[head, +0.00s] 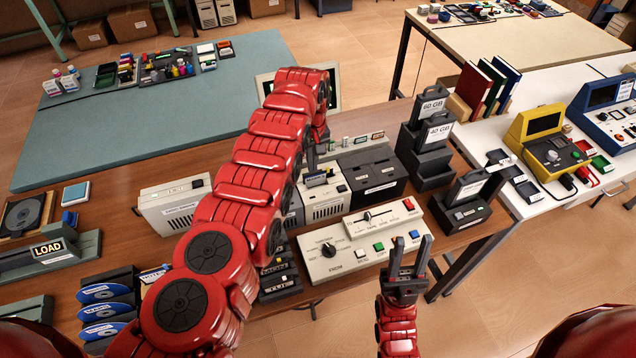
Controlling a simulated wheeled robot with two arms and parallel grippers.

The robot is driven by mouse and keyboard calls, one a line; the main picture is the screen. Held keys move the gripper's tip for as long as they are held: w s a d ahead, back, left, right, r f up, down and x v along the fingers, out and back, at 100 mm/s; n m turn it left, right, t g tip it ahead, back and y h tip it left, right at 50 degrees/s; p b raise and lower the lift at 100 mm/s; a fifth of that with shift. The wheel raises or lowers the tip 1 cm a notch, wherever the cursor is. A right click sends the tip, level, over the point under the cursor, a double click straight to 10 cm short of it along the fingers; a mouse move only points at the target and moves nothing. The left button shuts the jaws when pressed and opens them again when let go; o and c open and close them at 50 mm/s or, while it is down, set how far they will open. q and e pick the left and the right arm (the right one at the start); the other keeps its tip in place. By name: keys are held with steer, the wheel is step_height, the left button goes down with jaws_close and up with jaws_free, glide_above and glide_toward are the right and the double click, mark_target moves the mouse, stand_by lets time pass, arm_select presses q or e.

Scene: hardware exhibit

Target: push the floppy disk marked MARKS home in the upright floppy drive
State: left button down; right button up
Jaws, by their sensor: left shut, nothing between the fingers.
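The likely upright floppy drive is a beige box (327,203) with vents on its front, just right of my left forearm. A small dark and blue piece, likely the floppy disk (318,179), stands out of its top; no MARKS lettering can be read on it. My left arm reaches across the bench, and my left gripper (311,163) is shut and empty, pointing down just above or beside that piece. The arm partly hides it, and I cannot tell whether it touches. My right gripper (409,252) is open and empty, in front of the beige control panel (350,255).
A black unit (372,178) stands right of the drive, with black docks (432,140) beyond it. Another beige box (172,207) is left of my arm. A disc rack (107,305) and black labelled cases (278,283) are near the front. The teal mat (110,130) has free room.

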mark_target(313, 174)
arm_select(q)
steer(key=shift+f, duration=0.2)
steer(key=shift+f+b, duration=0.4)
steer(key=shift+b, duration=0.1)
steer(key=shift+f+b, duration=1)
stand_by(1.0)
stand_by(0.4)
step_height(313, 174, up, 5)
steer(key=p, duration=0.4)
steer(key=shift+p, duration=0.3)
step_height(313, 174, up, 2)
steer(key=shift+r+p, duration=0.1)
steer(key=shift+p, duration=0.45)
